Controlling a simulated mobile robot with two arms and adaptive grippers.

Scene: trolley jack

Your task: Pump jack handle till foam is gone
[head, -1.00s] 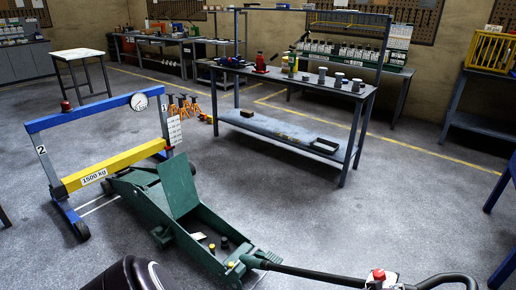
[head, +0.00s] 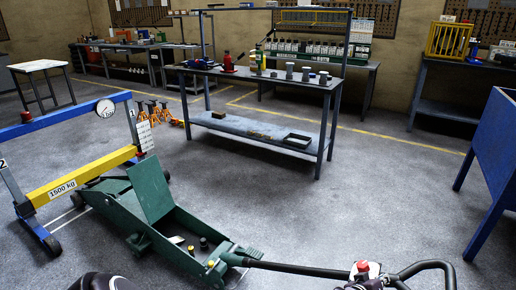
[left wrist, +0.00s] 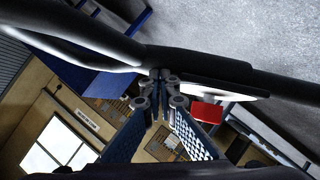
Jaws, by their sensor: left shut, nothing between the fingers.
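The green trolley jack (head: 180,240) stands on the floor at lower left in the head view. Its black handle (head: 290,267) runs right to a looped grip (head: 447,266). A red knob (head: 362,266) sits on the handle. The yellow 1500 kg beam (head: 85,178) crosses a blue frame with a dial gauge (head: 105,108). I make out no foam. In the left wrist view, my left gripper's fingers (left wrist: 160,88) are together and empty, close to the black handle (left wrist: 190,62) and red knob (left wrist: 206,112). Whether they touch it is unclear. My right gripper is out of view.
A grey workbench (head: 328,127) with jars and bottles stands behind the jack. A blue bench (head: 490,170) stands at the right edge. Orange stands (head: 172,113) are on the floor behind the frame. The floor between the jack and the benches is clear.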

